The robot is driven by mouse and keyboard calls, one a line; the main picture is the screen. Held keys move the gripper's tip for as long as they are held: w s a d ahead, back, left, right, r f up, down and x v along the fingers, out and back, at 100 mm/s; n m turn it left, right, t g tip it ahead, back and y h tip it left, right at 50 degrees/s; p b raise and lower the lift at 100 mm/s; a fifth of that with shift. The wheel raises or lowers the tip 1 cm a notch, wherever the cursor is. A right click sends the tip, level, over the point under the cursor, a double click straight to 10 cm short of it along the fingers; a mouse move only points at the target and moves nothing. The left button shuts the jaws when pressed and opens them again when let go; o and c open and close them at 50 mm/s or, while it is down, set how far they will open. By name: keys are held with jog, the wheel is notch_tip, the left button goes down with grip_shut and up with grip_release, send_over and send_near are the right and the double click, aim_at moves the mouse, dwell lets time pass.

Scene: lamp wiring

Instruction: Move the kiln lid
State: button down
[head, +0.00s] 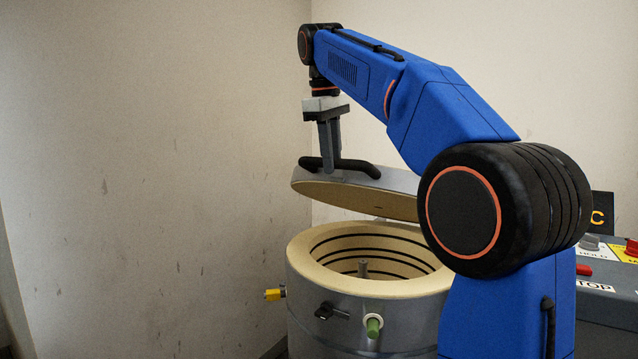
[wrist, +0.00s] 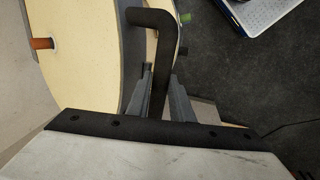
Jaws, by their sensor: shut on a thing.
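The kiln lid (head: 355,193) is a round grey disc with a cream underside and a black bar handle (head: 338,165) on top. It is up above the kiln and tilted, with its underside showing. The kiln (head: 385,303) is a grey cylinder with a cream rim and dark coils inside; its mouth is uncovered. My gripper (head: 332,155) is shut on the lid's handle from above. In the wrist view the handle (wrist: 152,20) runs between the two fingers (wrist: 160,90). My arm hides the right part of the lid and of the kiln.
A yellow-tipped fitting (head: 273,294), a black latch (head: 325,311) and a green-tipped plug (head: 373,327) stick out from the kiln's side. A control panel (head: 606,262) with switches stands at right. Walls are close behind and at left.

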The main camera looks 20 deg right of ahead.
jog(key=shift+w+d+r, duration=0.3)
jog(key=shift+d+r, duration=0.15)
jog(key=shift+d, duration=0.05)
jog(key=c, duration=1.6)
grip_release()
jog(key=shift+d, duration=0.2)
jog(key=shift+a, duration=0.1)
jog(key=shift+s+a, duration=0.1)
